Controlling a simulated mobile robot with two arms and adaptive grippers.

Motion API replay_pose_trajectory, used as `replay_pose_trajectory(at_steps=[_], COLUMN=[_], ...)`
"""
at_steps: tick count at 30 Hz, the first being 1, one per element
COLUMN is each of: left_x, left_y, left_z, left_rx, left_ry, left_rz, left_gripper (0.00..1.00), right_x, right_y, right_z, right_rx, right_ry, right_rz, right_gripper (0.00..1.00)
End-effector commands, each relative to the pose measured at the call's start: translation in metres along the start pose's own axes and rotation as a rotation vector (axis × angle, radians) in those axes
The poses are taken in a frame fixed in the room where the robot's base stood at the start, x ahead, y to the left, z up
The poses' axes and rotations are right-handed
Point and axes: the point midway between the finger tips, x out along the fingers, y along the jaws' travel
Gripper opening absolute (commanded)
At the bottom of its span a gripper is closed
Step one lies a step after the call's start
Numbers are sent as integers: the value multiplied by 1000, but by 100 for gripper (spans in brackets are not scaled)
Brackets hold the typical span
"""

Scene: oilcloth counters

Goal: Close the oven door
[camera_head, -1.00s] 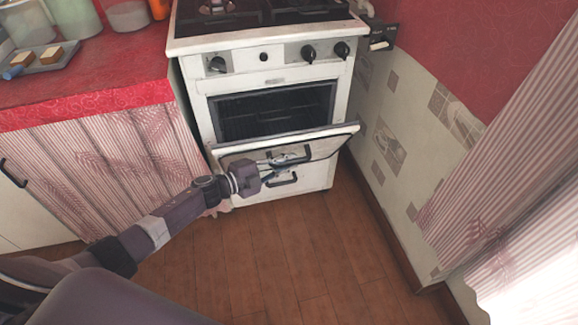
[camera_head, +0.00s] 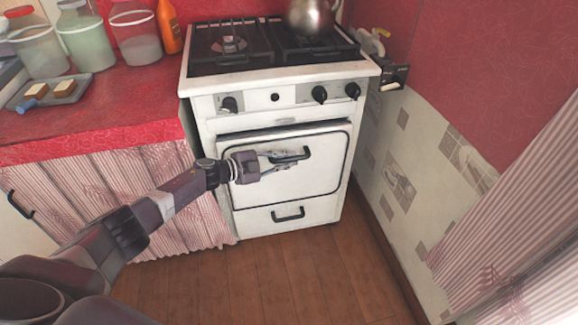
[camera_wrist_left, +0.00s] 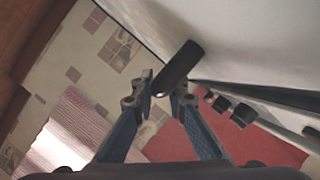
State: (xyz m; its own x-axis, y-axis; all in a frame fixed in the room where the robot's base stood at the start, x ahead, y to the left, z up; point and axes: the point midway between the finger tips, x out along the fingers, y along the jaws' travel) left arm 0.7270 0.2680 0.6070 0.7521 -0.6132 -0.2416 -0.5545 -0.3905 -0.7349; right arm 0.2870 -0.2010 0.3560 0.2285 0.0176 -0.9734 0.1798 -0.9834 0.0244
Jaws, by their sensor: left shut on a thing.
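The white oven door (camera_head: 322,172) stands upright or nearly so in the front of the stove, in the head view. A thin dark line runs along its top edge; I cannot tell if it is fully flush. My left gripper (camera_head: 285,158) is shut on the black door handle (camera_head: 305,154), near the upper middle of the door. In the left wrist view the handle (camera_wrist_left: 180,66) sits between the two fingertips (camera_wrist_left: 163,90), with the pale door panel (camera_wrist_left: 235,35) beside it. The oven's inside is hidden. My right gripper is not in view.
A drawer with a black handle (camera_head: 288,215) is below the door. Knobs (camera_head: 320,95) line the stove front above, and a metal kettle (camera_head: 312,15) stands on top. The red counter (camera_head: 110,115) is on the left, a tiled wall (camera_head: 410,165) on the right. The wooden floor is clear.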

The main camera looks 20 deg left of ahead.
Motion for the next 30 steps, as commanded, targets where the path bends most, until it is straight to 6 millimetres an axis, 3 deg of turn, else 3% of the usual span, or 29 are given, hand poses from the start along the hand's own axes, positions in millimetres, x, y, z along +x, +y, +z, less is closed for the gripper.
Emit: replay_pose_trajectory(at_steps=[19, 20, 24, 30], left_x=[0, 0, 0, 0], left_y=[-8, -8, -8, -5], left_z=[3, 3, 2, 2], left_rx=[1, 1, 2, 1], left_ry=[-7, -6, -5, -2], left_rz=[-6, -6, -5, -1], left_gripper=[0, 16, 30, 30], right_x=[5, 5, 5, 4], right_y=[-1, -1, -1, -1], right_z=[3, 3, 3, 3], right_rx=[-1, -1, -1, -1], right_ry=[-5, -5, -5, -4], right_rz=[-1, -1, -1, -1], right_gripper=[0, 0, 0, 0])
